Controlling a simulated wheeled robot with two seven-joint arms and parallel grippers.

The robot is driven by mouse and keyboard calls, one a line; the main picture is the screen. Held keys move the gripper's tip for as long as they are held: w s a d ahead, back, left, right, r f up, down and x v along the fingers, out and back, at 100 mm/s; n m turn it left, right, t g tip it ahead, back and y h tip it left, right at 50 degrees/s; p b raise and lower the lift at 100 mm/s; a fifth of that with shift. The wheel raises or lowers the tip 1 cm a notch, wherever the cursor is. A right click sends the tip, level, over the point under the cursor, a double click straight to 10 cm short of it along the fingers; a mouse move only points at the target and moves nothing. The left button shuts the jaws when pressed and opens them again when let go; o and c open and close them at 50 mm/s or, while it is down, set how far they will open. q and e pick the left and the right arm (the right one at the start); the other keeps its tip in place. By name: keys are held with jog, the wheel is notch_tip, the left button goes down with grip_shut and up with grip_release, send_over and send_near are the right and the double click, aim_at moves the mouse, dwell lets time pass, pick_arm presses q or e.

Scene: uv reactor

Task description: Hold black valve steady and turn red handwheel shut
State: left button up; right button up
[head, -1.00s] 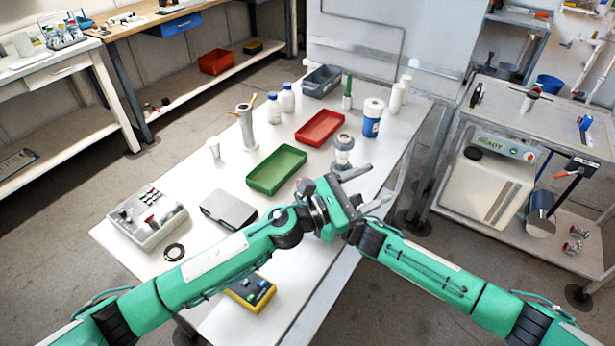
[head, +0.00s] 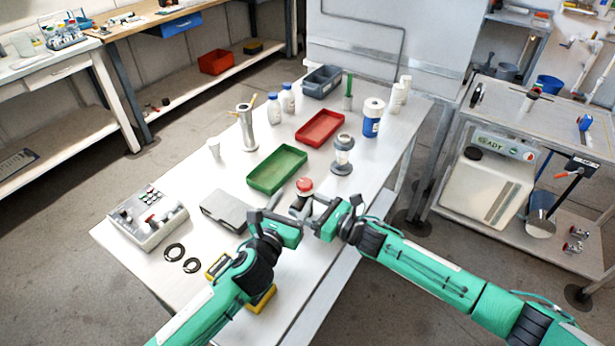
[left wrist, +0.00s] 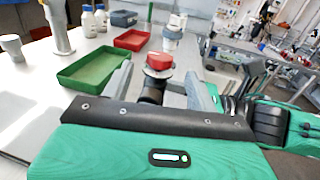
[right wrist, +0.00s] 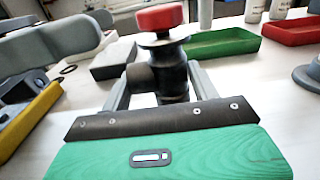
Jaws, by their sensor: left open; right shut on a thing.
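The red handwheel (head: 305,185) tops the black valve, upright near the table's front right edge. In the right wrist view, the red handwheel (right wrist: 160,17) sits above the black valve body (right wrist: 172,75), which has a side stub to the left. My right gripper (right wrist: 160,82) is shut on the black valve body, below the wheel. My left gripper (left wrist: 160,85) is open, its fingers to either side of the valve in its view, with the red handwheel (left wrist: 159,62) seen between them. Whether the left fingers touch anything cannot be told.
A green tray (head: 277,169) and a red tray (head: 320,128) lie behind the valve. A glass-and-grey fitting (head: 343,155) stands behind right. A grey box (head: 228,210), black rings (head: 174,252) and a button panel (head: 148,218) are to the left.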

aim_at(305, 185)
pick_arm(q)
jog(key=x, duration=0.9)
jog(key=shift+w+d, duration=0.15)
jog(key=shift+w, duration=0.05)
jog(key=c, duration=1)
